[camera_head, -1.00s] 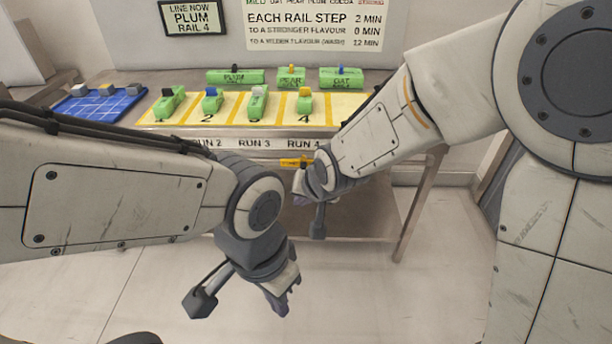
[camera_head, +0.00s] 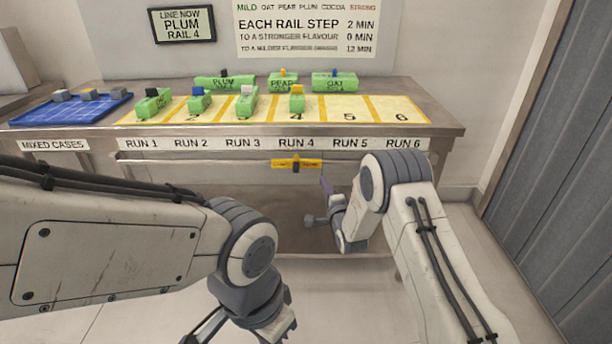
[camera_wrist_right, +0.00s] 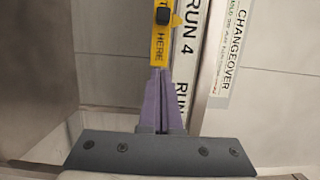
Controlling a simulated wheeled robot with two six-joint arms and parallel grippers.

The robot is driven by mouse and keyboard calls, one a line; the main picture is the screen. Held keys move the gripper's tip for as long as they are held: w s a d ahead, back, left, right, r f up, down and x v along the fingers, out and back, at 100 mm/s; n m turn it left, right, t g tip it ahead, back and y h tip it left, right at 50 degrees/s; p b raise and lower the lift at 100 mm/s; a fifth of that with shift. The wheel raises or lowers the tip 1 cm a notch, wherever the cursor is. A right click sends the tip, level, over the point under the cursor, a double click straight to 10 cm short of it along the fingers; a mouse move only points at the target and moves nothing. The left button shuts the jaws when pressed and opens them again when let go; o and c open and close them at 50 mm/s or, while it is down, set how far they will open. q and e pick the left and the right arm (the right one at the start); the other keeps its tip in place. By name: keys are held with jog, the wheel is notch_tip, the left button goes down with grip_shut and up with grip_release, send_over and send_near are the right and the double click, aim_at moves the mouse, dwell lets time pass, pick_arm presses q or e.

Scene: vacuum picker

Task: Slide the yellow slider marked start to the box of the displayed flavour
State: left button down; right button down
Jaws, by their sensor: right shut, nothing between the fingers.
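The yellow slider (camera_head: 297,163) with a dark knob is on the front of the bench, below the RUN 4 label. It also shows at the top of the right wrist view (camera_wrist_right: 160,45), with "HERE" readable on it. The display (camera_head: 182,24) reads "LINE NOW PLUM RAIL 4". The back row has green boxes marked PLUM (camera_head: 224,83), PEAR (camera_head: 283,84) and OAT (camera_head: 335,84). My right gripper (camera_head: 325,184) is shut and empty, just right of and below the slider; its purple fingers (camera_wrist_right: 162,105) point at the slider's end. My left gripper (camera_head: 284,325) is low and partly cut off.
Several green boxes with coloured tops stand on the yellow numbered lanes (camera_head: 350,109); lanes 5 and 6 are bare. A blue gridded tray (camera_head: 60,112) with small blocks is at the left. A changeover notice (camera_head: 305,28) hangs behind. A grey shutter (camera_head: 555,130) is at the right.

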aim_at(302, 164)
jog(key=x, duration=0.6)
jog(key=shift+f+b, duration=0.1)
jog(key=shift+b, duration=0.2)
jog(key=a, duration=0.3)
jog(key=shift+w+a, duration=0.1)
jog(key=shift+w, duration=0.2)
pick_arm(q)
jog(key=shift+f, duration=0.3)
pick_arm(e)
jog(key=shift+a, duration=0.45)
